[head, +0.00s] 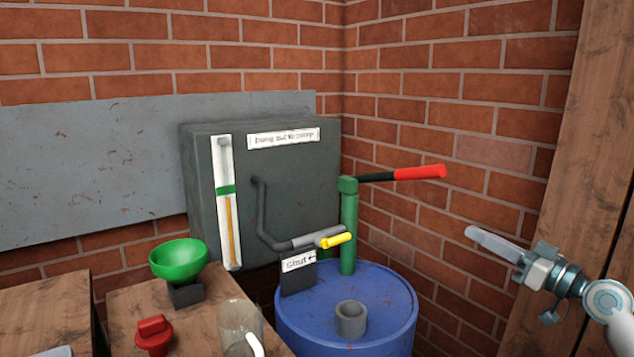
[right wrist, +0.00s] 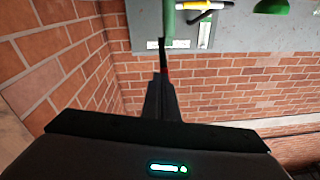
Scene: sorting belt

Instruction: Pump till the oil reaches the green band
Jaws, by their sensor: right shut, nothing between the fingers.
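The hand pump (head: 348,225) is a green post on the blue drum. Its lever, black with a red grip (head: 420,172), points right and slightly up. The white sight gauge (head: 222,160) on the grey tank has a green band (head: 225,190). The amber oil column (head: 230,230) ends just below that band. My right gripper (head: 472,233) is shut and empty, right of and below the red grip in the head view, apart from it. In the right wrist view, the grip shows partly beyond the fingers (right wrist: 162,85). My left gripper is out of view.
A yellow valve handle (head: 337,240) lies along the pipe by a "Shut" sign (head: 299,262). A green funnel (head: 178,258), red cap (head: 152,335) and clear jug (head: 240,325) are on the wooden bench. Brick walls and a wooden post (head: 585,120) bound the right side.

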